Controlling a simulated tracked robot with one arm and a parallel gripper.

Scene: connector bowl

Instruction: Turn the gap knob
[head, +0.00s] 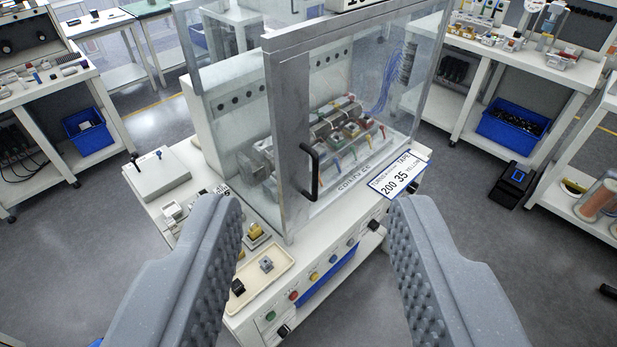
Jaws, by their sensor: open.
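My gripper (317,206) is open and empty, its two grey ribbed fingers wide apart in front of a white machine bench. The bench's front panel carries a row of small controls. A black knob (373,225) sits at the panel's right end, left of the right finger. Another dark control (283,330) sits low at the near left end, between the fingers. No readable label tells which is the gap knob. Green (270,316), red (293,295), yellow (314,275) and blue (333,258) buttons lie between them. Neither finger appears to touch the bench.
A clear guard with a black handle (314,170) covers the winding machinery. A printed card (401,175) lies at the bench's right corner. A beige tray (259,281) with small parts is beside the left finger. Other benches stand around; the floor right of the bench is mostly clear.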

